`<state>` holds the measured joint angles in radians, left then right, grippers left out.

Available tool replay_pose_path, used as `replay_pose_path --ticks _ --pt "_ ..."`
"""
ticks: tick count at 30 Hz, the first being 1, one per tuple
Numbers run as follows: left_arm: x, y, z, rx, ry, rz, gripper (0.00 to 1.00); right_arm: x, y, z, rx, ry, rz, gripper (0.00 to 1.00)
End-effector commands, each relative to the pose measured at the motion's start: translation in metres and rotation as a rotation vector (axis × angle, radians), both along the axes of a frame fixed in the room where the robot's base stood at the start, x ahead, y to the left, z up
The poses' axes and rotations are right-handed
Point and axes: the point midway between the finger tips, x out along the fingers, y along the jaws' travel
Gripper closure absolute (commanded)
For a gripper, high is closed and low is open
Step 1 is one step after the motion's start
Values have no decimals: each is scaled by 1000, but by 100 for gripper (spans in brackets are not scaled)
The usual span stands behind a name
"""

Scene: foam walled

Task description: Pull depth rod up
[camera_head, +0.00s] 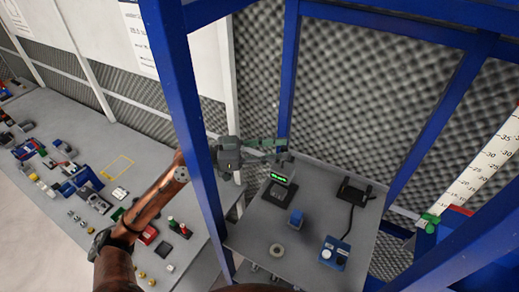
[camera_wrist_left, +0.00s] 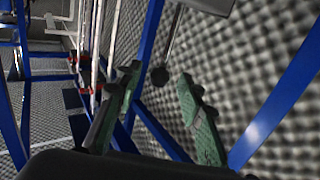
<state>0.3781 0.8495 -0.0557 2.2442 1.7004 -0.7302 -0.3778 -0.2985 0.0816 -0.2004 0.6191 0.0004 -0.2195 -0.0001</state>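A white scale strip with printed numbers (camera_head: 482,178) leans at the right of the head view; it may be the depth rod, but I cannot tell for sure. A green knob-like part (camera_head: 430,221) sits near its lower end, by a blue and red body. My left gripper (camera_head: 272,143), with green fingers, is above the small grey table, well left of the scale. In the left wrist view its fingers (camera_wrist_left: 158,95) are spread with nothing between them. A thin grey rod with a dark round end (camera_wrist_left: 160,76) shows beyond them. My right gripper is not in view.
Blue frame posts (camera_head: 188,130) stand close beside my left arm. The small grey table (camera_head: 250,235) holds a display with green digits (camera_head: 283,177), a blue block (camera_head: 296,216), a ring (camera_head: 277,250) and a blue control box (camera_head: 335,253). A long bench at left is cluttered.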

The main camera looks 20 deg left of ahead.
Motion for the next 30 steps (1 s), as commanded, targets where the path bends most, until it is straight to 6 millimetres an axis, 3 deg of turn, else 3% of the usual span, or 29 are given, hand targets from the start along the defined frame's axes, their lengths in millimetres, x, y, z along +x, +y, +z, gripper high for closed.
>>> replay_pose_path --ticks 9,15,30 --pt "-27 61 -1 0 2 4 65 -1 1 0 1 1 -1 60" --pt "-39 86 0 -1 0 2 65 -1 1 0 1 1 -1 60" --pt "-44 93 0 0 -1 0 65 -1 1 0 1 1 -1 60"
